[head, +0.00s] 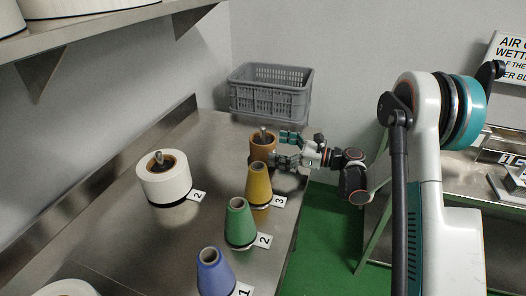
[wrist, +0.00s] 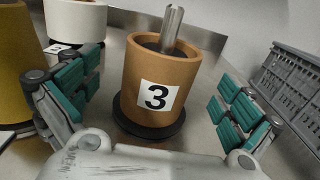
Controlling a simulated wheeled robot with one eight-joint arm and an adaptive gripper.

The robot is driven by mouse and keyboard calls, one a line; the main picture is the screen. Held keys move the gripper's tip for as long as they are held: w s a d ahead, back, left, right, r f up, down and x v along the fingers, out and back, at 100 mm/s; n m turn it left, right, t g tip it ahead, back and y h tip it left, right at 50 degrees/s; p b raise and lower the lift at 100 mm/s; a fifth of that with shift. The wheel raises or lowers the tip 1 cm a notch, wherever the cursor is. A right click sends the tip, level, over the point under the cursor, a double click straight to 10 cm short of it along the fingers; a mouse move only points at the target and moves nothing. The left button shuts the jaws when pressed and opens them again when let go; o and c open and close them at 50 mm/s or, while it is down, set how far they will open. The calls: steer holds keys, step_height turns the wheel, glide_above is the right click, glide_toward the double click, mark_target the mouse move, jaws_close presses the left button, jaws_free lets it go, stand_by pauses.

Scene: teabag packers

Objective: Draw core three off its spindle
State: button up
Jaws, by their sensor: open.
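Core three is a tan-orange tube (wrist: 150,90) with a white "3" label, upright on a dark round base. The metal spindle (wrist: 172,25) sticks up through its top. In the head view the core (head: 262,146) stands at the far end of the steel table, behind the yellow cone. My gripper (head: 283,149) reaches it from the right. In the wrist view my gripper (wrist: 155,110) is open, with one teal-padded finger on each side of the core and visible gaps between pads and core.
A yellow cone (head: 259,183), green cone (head: 239,222) and blue cone (head: 213,272) line the table's right side. A white roll (head: 165,180) stands on another spindle to the left. A grey crate (head: 270,93) sits behind the core. A shelf (head: 100,20) overhangs at upper left.

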mark_target(263, 144)
steer(key=b+x, duration=0.2)
steer(key=x, duration=0.3)
steer(key=shift+r, duration=0.1)
steer(key=c, duration=1.2)
